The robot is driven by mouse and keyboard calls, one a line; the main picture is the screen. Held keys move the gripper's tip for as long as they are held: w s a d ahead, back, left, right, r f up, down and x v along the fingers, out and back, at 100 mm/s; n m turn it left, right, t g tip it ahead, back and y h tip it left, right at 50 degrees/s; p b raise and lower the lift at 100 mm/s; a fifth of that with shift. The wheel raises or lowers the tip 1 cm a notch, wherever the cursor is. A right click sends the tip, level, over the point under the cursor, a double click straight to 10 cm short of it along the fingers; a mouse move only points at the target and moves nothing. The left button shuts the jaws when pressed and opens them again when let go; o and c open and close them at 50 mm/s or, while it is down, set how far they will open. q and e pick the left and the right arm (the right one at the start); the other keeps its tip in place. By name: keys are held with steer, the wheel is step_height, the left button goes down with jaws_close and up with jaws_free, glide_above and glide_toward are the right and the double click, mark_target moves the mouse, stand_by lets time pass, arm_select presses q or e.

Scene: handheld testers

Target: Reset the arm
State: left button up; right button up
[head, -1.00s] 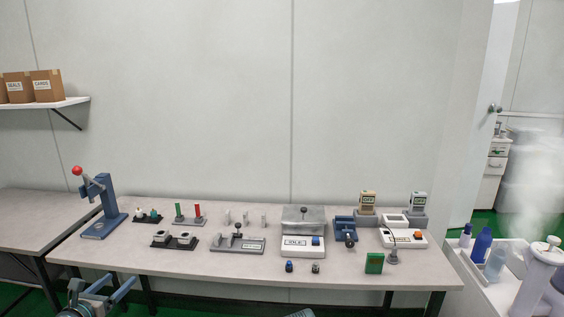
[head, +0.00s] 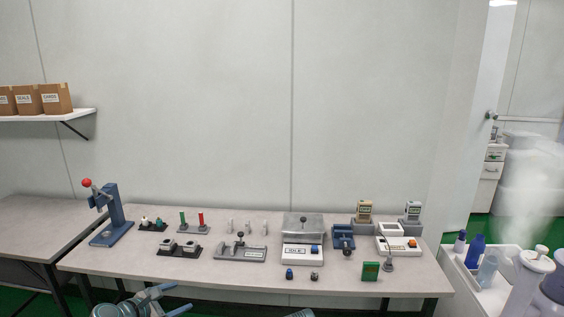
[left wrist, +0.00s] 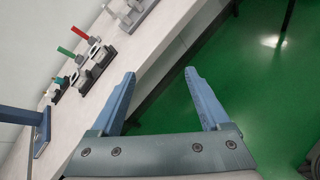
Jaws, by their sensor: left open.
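My left gripper (head: 178,298) is at the bottom left of the head view, in front of the bench's front edge and below the tabletop. Its two blue fingers are spread apart with nothing between them. In the left wrist view the open fingers (left wrist: 160,74) point over the green floor, beside the bench edge, and touch nothing. A small grey-green piece at the bottom middle of the head view is likely part of my right arm; no right fingers show.
The bench (head: 215,275) holds a blue lever press (head: 112,215), a grey fixture (head: 240,254), a tester marked IDLE (head: 302,255) and a green block (head: 370,271). A white cart (head: 485,285) with bottles stands at right. Floor before the bench is clear in the wrist view.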

arm_select(q)
steer(key=s+d+r+m+g+p, duration=0.1)
steer(key=s+d+m+g+p, duration=0.25)
steer(key=d+m, duration=0.4)
steer(key=s+d+r+m+g+p, duration=0.1)
steer(key=s+d+m+g+p, duration=0.35)
steer(key=d, duration=0.45)
steer(key=s+d+r+m+g+y+p, duration=0.1)
steer(key=s+d+r+m+y+p, duration=0.1)
steer(key=m, duration=0.6)
steer(key=s+d+r+m+g+y+p, duration=0.2)
steer(key=s+d+r+m+y+p, duration=0.1)
steer(key=s+m+p, duration=0.4)
steer(key=shift+s+d+r+m+g+y+p, duration=0.15)
steer(key=shift+d+r+m+g+y+p, duration=0.25)
steer(key=shift+d+m+y, duration=0.35)
